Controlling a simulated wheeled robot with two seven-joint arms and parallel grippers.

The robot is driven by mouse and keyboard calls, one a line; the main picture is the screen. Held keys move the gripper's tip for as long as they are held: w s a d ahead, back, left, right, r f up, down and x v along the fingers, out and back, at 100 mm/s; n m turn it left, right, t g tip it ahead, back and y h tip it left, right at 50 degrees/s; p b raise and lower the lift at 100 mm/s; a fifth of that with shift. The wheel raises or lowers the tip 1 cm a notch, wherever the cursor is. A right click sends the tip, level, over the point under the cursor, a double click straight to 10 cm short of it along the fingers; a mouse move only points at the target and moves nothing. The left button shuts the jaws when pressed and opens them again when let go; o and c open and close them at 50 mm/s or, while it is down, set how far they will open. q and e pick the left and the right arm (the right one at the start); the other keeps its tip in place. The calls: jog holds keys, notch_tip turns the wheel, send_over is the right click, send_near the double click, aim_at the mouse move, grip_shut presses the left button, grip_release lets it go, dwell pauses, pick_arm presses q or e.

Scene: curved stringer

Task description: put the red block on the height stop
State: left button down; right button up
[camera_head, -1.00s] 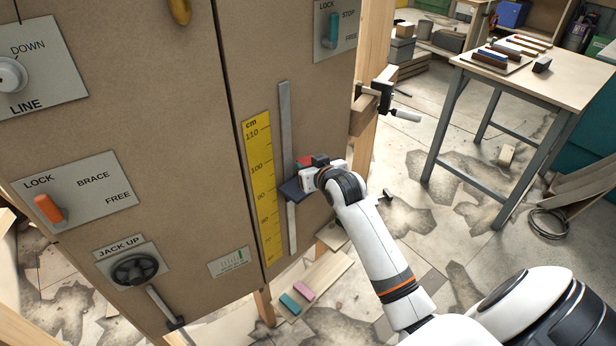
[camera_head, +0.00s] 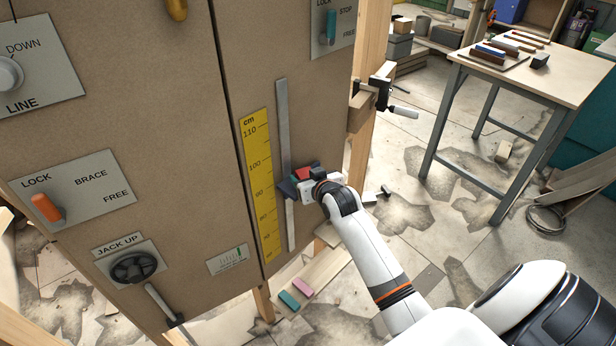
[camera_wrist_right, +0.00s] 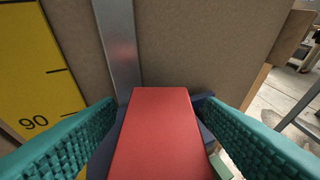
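The red block (camera_head: 303,173) sits on the dark blue height stop (camera_head: 286,188), beside the steel rail on the tan panel. In the right wrist view the red block (camera_wrist_right: 155,135) lies lengthwise between the teal finger pads, and the dark stop (camera_wrist_right: 207,103) shows under and beside it. My right gripper (camera_wrist_right: 162,104) is open around the block, with a gap on both sides. In the head view the right gripper (camera_head: 306,182) partly hides the stop and block. My left gripper is not in view.
A yellow centimetre scale (camera_head: 259,185) stands left of the steel rail (camera_head: 284,130). A clamp (camera_head: 381,95) juts out on the right. Below, a board (camera_head: 315,282) carries a teal and a pink block. A work table (camera_head: 560,75) stands at the far right.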

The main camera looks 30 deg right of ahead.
jog(key=shift+r, duration=0.25)
jog(key=shift+s, duration=0.3)
jog(key=v, duration=1.1)
jog(key=s+a+f+n+g+y, duration=0.15)
jog(key=s+f, duration=0.25)
jog(key=f, duration=0.8)
jog(key=s+a+f+g, duration=0.3)
jog(key=f, duration=0.8)
jog(key=s+a+f+g, duration=0.2)
jog(key=s+f, duration=0.2)
jog(key=f, duration=0.8)
jog(key=s+a+f+n+g, duration=0.1)
jog(key=s+a+f+g, duration=0.1)
jog(key=s+f, duration=0.4)
jog(key=s+a+f+n+g, duration=0.1)
jog(key=s+f, duration=0.5)
jog(key=s, duration=0.8)
jog(key=s+a+f+n+g+y, duration=0.1)
jog(key=s+a+f+g, duration=0.1)
jog(key=s+f, duration=0.4)
jog(key=s+g, duration=0.1)
jog(key=s, duration=0.3)
jog(key=shift+a+b, duration=0.3)
jog(key=shift+s, duration=0.15)
